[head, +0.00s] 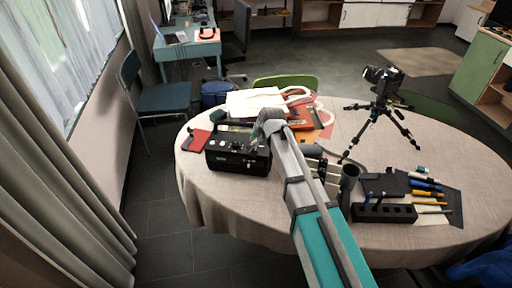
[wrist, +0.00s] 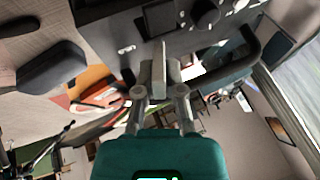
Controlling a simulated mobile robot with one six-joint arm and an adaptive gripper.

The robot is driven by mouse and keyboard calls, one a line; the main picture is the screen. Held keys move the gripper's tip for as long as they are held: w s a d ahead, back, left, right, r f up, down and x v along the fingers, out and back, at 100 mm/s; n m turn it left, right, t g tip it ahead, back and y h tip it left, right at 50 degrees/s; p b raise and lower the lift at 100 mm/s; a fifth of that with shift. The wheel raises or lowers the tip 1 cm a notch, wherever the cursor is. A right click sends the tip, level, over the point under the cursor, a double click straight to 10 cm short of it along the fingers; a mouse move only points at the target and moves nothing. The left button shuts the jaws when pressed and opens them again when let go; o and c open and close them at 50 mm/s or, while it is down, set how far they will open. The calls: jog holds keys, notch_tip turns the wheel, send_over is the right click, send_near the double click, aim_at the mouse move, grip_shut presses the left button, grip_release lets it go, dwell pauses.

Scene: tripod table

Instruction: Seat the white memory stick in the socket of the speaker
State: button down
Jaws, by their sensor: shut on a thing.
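My gripper (wrist: 160,92) is shut on the white memory stick (wrist: 159,62), a thin pale upright piece between the fingertips. The stick points at the speaker's face; I cannot tell whether it touches it. I cannot make out the socket clearly. In the head view my arm's end is over the speaker's right side, and the stick is hidden.
The round table (head: 225,200) carries a camera on a tripod (head: 383,100) at the back right. A black tool holder (head: 384,212) and several pens lie at the right. A red item (head: 196,140) lies left of the speaker; bags and books lie behind it.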

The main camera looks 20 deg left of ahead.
dwell(0.3)
jog(key=shift+b+x, duration=0.8)
jog(key=shift+x, duration=0.1)
jog(key=shift+d+f+b, duration=0.15)
jog(key=shift+f+b, duration=0.85)
jog(key=shift+f, duration=0.1)
jog(key=c, duration=0.7)
grip_release()
jog(key=shift+c, duration=0.2)
